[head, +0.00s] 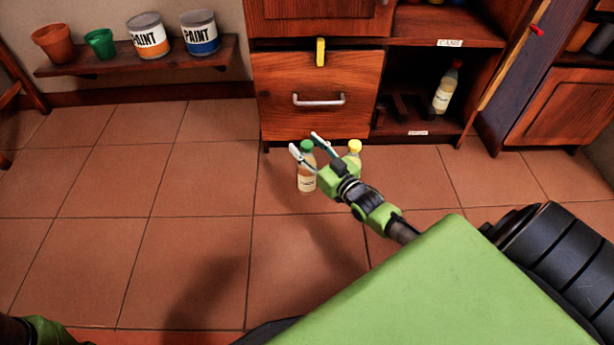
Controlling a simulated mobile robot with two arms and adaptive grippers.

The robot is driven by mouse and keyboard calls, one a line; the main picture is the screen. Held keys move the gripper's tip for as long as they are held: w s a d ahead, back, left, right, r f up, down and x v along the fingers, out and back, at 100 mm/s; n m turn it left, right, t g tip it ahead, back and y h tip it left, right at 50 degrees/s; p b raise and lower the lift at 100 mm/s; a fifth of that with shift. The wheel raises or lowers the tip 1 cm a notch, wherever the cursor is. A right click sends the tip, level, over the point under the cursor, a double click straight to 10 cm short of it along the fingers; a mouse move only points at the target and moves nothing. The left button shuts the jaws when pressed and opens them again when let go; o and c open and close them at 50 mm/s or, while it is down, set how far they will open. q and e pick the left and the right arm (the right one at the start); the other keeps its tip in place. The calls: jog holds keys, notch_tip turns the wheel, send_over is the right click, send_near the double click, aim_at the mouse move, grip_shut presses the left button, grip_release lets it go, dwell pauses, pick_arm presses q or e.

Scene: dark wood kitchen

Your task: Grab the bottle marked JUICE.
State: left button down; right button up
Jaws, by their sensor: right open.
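A bottle with a green cap (307,178) and a pale label stands upright on the tiled floor in front of the drawer. Its label is too small to read. A second bottle with a yellow cap (355,147) stands to its right, mostly hidden behind my right gripper. A third bottle with a red cap (444,90) leans in the open cabinet; its label is also unreadable. My right gripper (303,141) is open, its fingers pointing up and left. In the picture its fingers overlap the green-capped bottle's top; I cannot tell whether they touch it.
A drawer with a metal handle (319,100) has a yellow object (320,51) at its top edge. A wall shelf (150,57) at upper left holds pots and paint cans. The tiled floor (130,220) at left is clear. Part of my left arm shows at lower left.

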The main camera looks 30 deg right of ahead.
grip_shut()
jog(key=shift+w+r, duration=0.1)
jog(key=shift+r, duration=0.05)
jog(key=shift+r, duration=0.15)
